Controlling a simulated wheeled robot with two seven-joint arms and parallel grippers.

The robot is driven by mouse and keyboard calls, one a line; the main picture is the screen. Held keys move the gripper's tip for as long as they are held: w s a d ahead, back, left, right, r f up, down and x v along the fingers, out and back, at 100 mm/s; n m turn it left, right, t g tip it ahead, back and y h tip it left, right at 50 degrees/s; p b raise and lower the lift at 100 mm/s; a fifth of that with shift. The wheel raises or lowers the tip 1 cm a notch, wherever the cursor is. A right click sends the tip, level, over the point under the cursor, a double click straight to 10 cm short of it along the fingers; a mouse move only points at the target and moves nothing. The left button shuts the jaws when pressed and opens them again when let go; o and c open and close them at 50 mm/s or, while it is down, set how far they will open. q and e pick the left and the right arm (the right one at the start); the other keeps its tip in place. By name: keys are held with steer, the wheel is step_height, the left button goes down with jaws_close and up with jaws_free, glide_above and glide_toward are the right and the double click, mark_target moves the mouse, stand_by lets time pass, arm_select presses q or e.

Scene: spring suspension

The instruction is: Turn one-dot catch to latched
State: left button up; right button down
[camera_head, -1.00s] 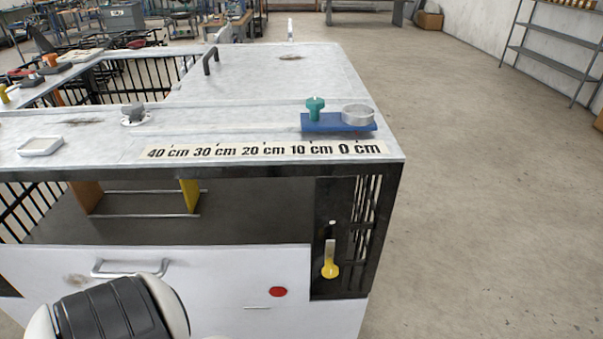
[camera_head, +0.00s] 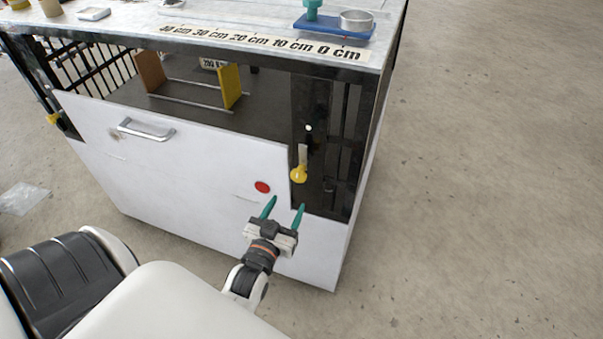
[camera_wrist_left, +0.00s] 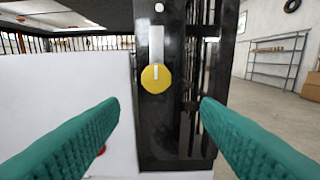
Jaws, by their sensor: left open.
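The catch (camera_head: 299,174) with one white dot (camera_head: 308,128) above it is on the dark post at the right of the cabinet front. It has a round yellow knob and a pale bar pointing up toward the dot. In the left wrist view the yellow knob (camera_wrist_left: 155,78) shows a vertical white mark, with the bar upright above it. My left gripper (camera_head: 286,203) is open and empty, its green fingers pointing at the cabinet just below the catch. In the wrist view the knob lies ahead between the fingers, apart from both. My right gripper is out of view.
The white front panel (camera_head: 190,165) has a bar handle (camera_head: 145,131) and a red disc (camera_head: 262,187). Another yellow catch (camera_head: 53,118) is at the far left. A blue plate (camera_head: 333,27) lies on the top. The floor to the right is clear.

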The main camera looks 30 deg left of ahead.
mark_target(297, 179)
arm_select(q)
steer(key=x, duration=0.4)
steer(key=r+x, duration=0.1)
steer(key=x, duration=0.1)
steer(key=shift+a+r+p, duration=0.1)
steer(key=shift+a+p, duration=0.3)
steer(key=shift+a, duration=0.05)
steer(key=x, duration=0.5)
steer(key=shift+w, duration=0.4)
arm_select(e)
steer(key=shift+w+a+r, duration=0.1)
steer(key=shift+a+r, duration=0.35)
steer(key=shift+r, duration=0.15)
arm_select(q)
jaws_close()
